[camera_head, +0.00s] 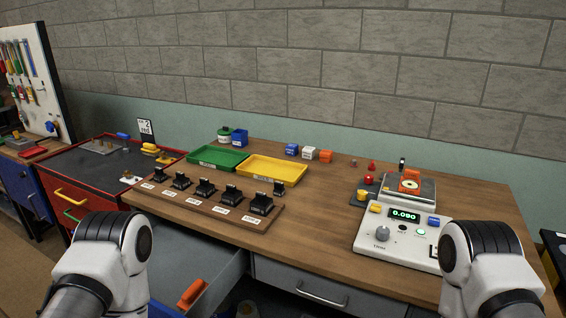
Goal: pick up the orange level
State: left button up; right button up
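An orange block with a pale round spot on top (410,181), which looks like the orange level, sits on the silver pan of a white scale (396,232) at the right of the wooden bench. The scale's green display reads about 0.090. Another orange object (191,293) lies in the open drawer at the lower left; its exact kind is unclear. My left and right arms show only as white links with dark caps at the bottom corners. Both grippers are out of view.
A green tray (217,166) and a yellow tray (301,174) lie on the bench (330,212). Several black devices stand on a wooden strip in front. Small blue, white and orange cubes (326,156) stand behind. Red and yellow weights are left of the scale. The bench middle is clear.

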aim_at(409, 184)
jog(key=j+u, duration=0.1)
jog(key=u, duration=1.15)
jog(key=z, duration=2)
